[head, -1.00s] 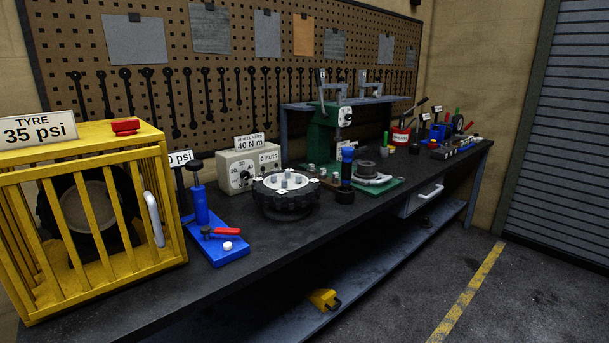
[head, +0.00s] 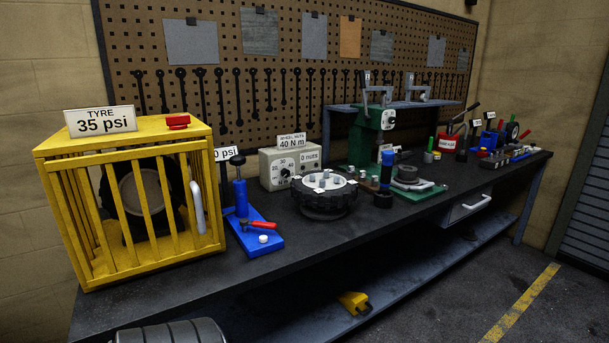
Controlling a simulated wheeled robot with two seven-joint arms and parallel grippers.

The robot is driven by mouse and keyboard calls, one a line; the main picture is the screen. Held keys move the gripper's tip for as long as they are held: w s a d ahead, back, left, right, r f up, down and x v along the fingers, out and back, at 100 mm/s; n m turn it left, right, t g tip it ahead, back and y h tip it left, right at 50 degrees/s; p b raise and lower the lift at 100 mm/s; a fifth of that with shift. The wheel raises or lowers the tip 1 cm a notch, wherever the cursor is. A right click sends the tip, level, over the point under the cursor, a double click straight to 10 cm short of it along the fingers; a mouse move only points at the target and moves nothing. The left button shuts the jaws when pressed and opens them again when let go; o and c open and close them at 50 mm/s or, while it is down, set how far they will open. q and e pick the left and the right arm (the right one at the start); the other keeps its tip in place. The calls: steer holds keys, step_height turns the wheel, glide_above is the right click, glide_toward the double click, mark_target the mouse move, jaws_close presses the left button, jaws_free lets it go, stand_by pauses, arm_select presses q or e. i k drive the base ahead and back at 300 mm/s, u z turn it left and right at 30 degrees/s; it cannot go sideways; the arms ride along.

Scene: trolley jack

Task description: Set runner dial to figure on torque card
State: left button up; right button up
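The torque card (head: 292,141) reads "WHEEL NUTS 40 N m" and stands on top of a beige torque box on the bench. The box's front carries a dial (head: 285,172) with figures around it; 20, 30 and 40 can be made out, but its pointer is too small to read surely. A "0 nuts" label (head: 309,157) is on the box's right side. A black wheel with a pale hub (head: 324,185) lies flat in front of the box. Neither of my grippers is in view.
A yellow cage (head: 91,273) with a tyre inside stands at the bench's left end, next to a blue pump (head: 262,240). A green press (head: 362,140) stands farther right. The black bench's front strip (head: 330,240) is mostly clear. A dark tyre (head: 170,332) shows at the bottom edge.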

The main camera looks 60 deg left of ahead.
mark_target(284, 173)
steer(key=i, duration=3.45)
steer(key=u, duration=3.6)
steer(key=k, duration=0.5)
steer(key=z, duration=0.25)
